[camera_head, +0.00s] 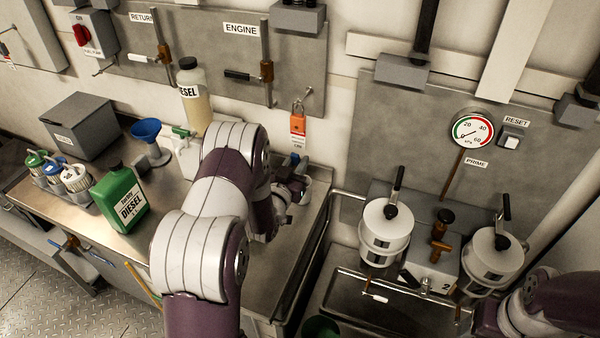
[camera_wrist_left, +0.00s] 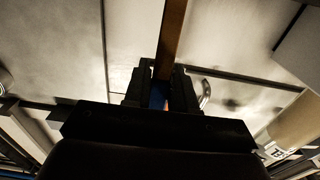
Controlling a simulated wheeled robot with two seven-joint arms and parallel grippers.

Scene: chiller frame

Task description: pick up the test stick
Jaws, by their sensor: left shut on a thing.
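My left gripper (camera_head: 290,188) is over the right end of the steel counter, largely hidden behind my own arm in the head view. In the left wrist view the gripper (camera_wrist_left: 160,94) is shut on a flat brown stick, the test stick (camera_wrist_left: 172,38). The stick runs up and away from between the fingers, with a patch of blue at the fingers. In the head view I cannot make out the stick clearly; a small blue bit shows by the gripper. My right arm enters at the lower right, its gripper out of view.
The counter (camera_head: 75,212) holds a green diesel can (camera_head: 120,200), a blue funnel (camera_head: 147,130), a grey box (camera_head: 75,125), several small jars and a tall diesel bottle (camera_head: 194,95). An orange tag (camera_head: 298,128) hangs behind the gripper. Two white filter housings (camera_head: 385,230) stand right.

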